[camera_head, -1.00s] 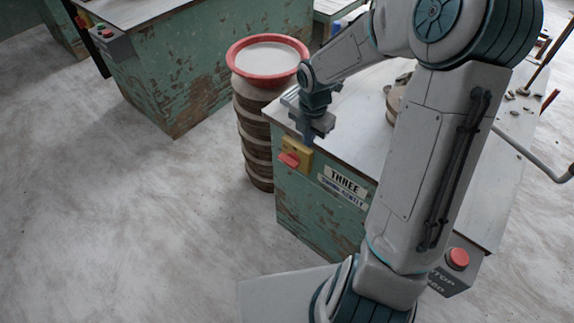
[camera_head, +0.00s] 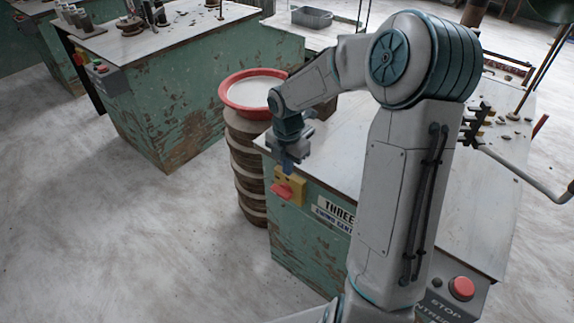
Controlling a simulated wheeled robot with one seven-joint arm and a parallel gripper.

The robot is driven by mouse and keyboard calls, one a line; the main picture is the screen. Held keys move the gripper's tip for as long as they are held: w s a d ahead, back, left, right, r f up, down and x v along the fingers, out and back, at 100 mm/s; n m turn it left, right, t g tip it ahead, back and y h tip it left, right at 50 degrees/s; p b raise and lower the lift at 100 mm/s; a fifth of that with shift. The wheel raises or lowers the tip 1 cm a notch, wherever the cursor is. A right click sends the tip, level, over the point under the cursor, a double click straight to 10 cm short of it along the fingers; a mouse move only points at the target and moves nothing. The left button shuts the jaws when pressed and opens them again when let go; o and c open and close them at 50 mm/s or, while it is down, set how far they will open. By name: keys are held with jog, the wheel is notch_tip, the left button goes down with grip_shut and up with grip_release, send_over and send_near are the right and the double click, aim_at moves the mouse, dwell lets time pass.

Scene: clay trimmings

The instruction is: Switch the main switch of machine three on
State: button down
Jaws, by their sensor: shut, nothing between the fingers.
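Machine three is a worn green cabinet (camera_head: 300,240) with a pale top and a sign reading THREE (camera_head: 336,211) on its front. Its main switch (camera_head: 287,187) is a yellow plate with a red handle (camera_head: 283,191) at the upper left of that front. The red handle sticks out toward the lower left. My gripper (camera_head: 288,167) is shut and empty, pointing down just above the yellow plate. From this view I cannot tell whether the fingers touch the switch. My arm hides part of the cabinet and its sign.
A stack of brown rings with a red-rimmed basin (camera_head: 250,92) stands just left of the cabinet. A grey box with a red stop button (camera_head: 461,288) is at the lower right. Another green machine (camera_head: 180,100) stands at the back left. The floor at left is clear.

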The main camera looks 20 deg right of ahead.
aim_at(287, 197)
notch_tip(287, 197, down, 10)
jog(key=shift+f+b, duration=0.1)
jog(key=shift+b, duration=0.8)
jog(key=shift+s, duration=0.15)
